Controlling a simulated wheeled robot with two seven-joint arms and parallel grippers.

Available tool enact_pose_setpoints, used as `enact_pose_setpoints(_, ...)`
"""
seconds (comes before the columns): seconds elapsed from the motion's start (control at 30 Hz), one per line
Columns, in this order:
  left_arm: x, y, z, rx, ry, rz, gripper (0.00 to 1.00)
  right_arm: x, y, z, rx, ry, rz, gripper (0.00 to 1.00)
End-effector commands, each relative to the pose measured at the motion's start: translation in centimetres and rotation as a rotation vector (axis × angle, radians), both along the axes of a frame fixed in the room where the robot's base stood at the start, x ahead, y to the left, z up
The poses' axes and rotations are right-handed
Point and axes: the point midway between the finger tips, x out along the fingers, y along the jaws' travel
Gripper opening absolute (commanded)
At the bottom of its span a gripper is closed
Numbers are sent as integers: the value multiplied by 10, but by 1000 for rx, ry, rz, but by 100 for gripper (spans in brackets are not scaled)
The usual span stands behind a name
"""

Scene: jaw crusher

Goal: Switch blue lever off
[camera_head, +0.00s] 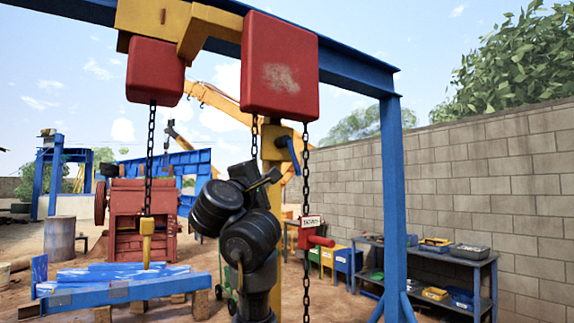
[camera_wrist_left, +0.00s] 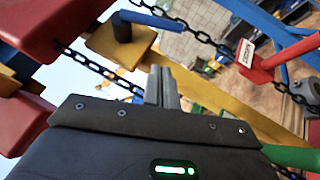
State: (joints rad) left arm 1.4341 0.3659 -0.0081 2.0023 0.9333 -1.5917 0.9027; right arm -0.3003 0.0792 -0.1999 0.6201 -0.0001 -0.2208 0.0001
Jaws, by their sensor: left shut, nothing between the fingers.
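The blue lever (camera_head: 291,152) sits on a dark round hub near the top of a yellow post (camera_head: 270,148), angled downward to the right in the head view. In the left wrist view the blue lever (camera_wrist_left: 150,19) extends from the dark hub at the upper left. My left gripper (camera_head: 272,177) is raised in front of the yellow post, below the lever and apart from it. Its grey fingers (camera_wrist_left: 162,84) are together and empty in the wrist view, pointing toward the post. My right gripper is not in view.
Chains hang from red blocks (camera_head: 280,66) on both sides of my left gripper. A red lever (camera_head: 311,234) with a white label is lower on the right. A blue gantry leg (camera_head: 393,190), a shelf (camera_head: 440,257) and a red crusher (camera_head: 140,220) stand around.

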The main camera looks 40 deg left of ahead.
Motion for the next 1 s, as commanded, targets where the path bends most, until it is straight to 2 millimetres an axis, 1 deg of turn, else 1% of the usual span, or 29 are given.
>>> enact_pose_setpoints(0.03,9,0,3,-6,3,-8,0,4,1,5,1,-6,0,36)
enact_pose_setpoints(0.1,15,3,6,-6,-1,-6,0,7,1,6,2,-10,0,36)
enact_pose_setpoints(0.27,32,7,8,-4,3,-8,0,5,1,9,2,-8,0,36)
enact_pose_setpoints(0.33,41,2,15,-1,4,-7,0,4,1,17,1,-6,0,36)
enact_pose_setpoints(0.5,57,-6,20,1,5,-3,0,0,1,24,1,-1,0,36)
enact_pose_setpoints(0.7,63,-9,21,2,2,-1,0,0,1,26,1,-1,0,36)
enact_pose_setpoints(1.0,64,-10,21,2,2,-1,0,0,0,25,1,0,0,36)
